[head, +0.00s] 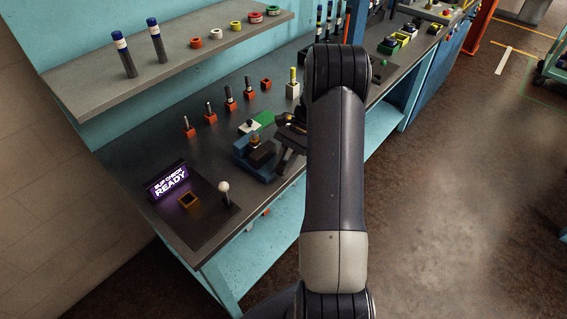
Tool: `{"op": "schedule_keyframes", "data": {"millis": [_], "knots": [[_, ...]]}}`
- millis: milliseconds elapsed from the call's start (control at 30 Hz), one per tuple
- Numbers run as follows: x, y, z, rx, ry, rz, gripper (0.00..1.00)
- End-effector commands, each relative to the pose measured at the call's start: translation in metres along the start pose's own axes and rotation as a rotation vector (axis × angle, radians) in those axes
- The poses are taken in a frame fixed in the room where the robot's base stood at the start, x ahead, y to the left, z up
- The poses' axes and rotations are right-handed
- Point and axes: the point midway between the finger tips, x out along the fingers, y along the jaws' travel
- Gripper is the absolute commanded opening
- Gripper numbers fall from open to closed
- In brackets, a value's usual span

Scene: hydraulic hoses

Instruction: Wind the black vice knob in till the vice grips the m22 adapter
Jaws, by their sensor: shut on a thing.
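In the head view the blue vice (243,162) sits on the dark bench top near its front edge. A small brass-coloured piece, which looks like the m22 adapter (255,139), stands upright at the vice jaws. I cannot tell whether both jaws touch it. My gripper (279,156) is at the right side of the vice, partly hidden behind my arm. It is shut at the place of the black vice knob, which I cannot make out apart from the dark fingers.
A green block with a pale piece (251,126) lies behind the vice. Several orange-based posts (210,117) stand along the bench. A lit "READY" sign (168,182) and a white-knobbed lever (225,190) are at the near left. A grey shelf (170,60) overhangs the back.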

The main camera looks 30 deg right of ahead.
Motion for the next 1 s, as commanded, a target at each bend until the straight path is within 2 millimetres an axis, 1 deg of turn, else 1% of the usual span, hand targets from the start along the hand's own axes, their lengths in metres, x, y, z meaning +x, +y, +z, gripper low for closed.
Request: {"op": "schedule_keyframes", "data": {"millis": [67, 100, 333, 367, 567, 667, 767, 867, 1000], "knots": [[-0.001, 0.000, 0.000, 0.000, 0.002, -0.002, 0.00], [-0.001, 0.000, 0.000, 0.000, 0.002, -0.002, 0.23], [0.000, 0.000, 0.000, 0.000, 0.002, -0.001, 0.41], [0.000, 0.000, 0.000, 0.000, 0.002, -0.001, 0.43], [0.000, 0.000, 0.000, 0.000, 0.001, 0.000, 0.43], [-0.004, 0.000, -0.001, 0.000, 0.002, -0.001, 0.43], [-0.016, 0.000, -0.002, -0.001, 0.004, -0.003, 0.43], [-0.035, -0.001, -0.002, -0.001, 0.006, -0.004, 0.43], [-0.065, -0.001, -0.002, -0.001, 0.006, -0.004, 0.43]]}}
